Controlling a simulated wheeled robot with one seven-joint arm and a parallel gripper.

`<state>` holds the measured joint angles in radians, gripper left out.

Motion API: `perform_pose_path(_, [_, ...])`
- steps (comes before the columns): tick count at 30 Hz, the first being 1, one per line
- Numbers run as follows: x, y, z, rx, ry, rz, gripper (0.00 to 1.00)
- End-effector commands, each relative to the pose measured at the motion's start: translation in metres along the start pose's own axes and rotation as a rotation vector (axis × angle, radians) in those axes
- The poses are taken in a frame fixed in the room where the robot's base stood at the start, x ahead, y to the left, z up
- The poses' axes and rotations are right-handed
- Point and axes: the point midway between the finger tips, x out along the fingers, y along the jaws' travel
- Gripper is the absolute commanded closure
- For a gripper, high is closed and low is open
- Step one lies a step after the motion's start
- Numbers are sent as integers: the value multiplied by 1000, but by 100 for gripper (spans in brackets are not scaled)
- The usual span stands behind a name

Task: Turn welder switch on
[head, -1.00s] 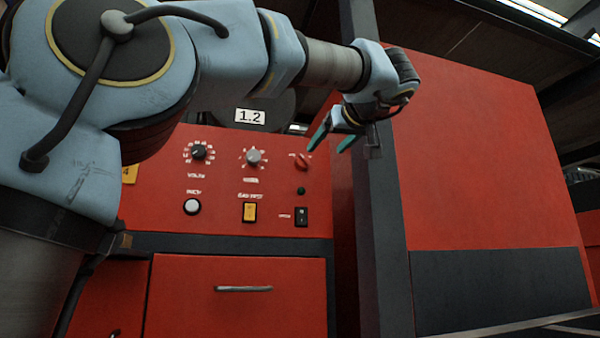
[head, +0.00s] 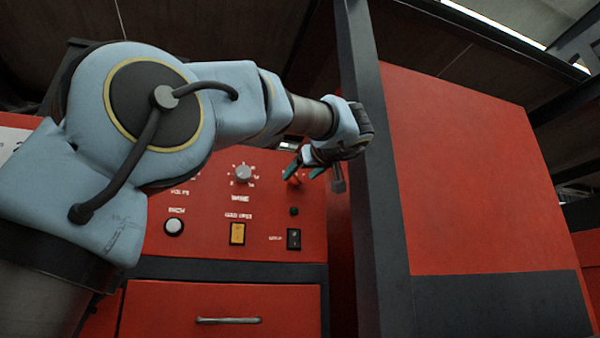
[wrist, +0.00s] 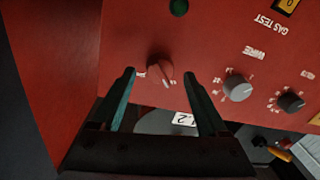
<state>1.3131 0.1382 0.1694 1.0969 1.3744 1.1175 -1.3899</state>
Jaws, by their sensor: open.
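The welder's red front panel (head: 265,200) carries a red rotary knob (head: 293,181) at its upper right, partly hidden by my gripper (head: 303,169). In the wrist view the red knob (wrist: 161,70) with a pale pointer mark sits between the fingertips of my gripper (wrist: 160,78). The teal fingers are open, one on each side of the knob, with gaps to it; whether the tips reach its depth I cannot tell. A black rocker switch (head: 294,239) is lower on the panel, clear of my gripper.
A dark green lamp (head: 294,211) is below the knob. A grey dial (head: 243,174), yellow gas test switch (head: 237,233) and white button (head: 174,227) are to the left. A dark upright post (head: 376,190) stands close right of my gripper.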

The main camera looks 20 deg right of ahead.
Motion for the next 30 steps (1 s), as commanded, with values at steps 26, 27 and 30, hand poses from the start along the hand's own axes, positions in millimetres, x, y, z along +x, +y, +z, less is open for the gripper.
perform_pose_path(26, [14,0,0,0,0,-1,69])
perform_pose_path(27, [13,0,0,0,0,-1,74])
perform_pose_path(30, [13,0,0,0,0,-1,85])
